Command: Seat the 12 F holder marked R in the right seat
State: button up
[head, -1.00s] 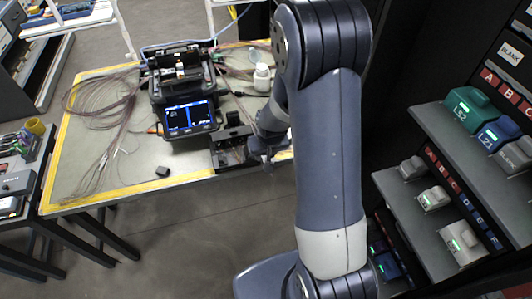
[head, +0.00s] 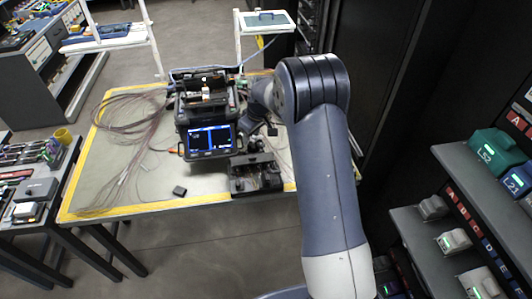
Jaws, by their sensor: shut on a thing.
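The fusion splicer (head: 208,112) stands on the work table with its lid up and its blue screen lit toward me. My gripper (head: 247,122) is at the splicer's right side, small and partly hidden by my own wrist. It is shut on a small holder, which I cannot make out. The mark R cannot be read at this size. The splicer's right seat is too small to make out clearly. A black open box (head: 255,174) lies on the table in front and to the right of the splicer, apart from my gripper.
Thin fibre cables (head: 125,120) lie coiled on the table (head: 110,187) left of the splicer. A small dark block (head: 180,191) sits near the front edge. A side bench with tools (head: 35,187) stands left. Shelves with coloured units (head: 497,150) stand right.

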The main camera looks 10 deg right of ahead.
jog(key=w+a+r+n+g+y, duration=0.1)
jog(key=w+a+r+n+g, duration=0.1)
jog(key=w+a+r+n, duration=0.4)
jog(key=a+r+n, duration=0.3)
jog(key=n, duration=0.1)
jog(key=shift+w+a+r, duration=0.25)
jog(key=shift+w+a, duration=0.05)
jog(key=shift+a, duration=0.1)
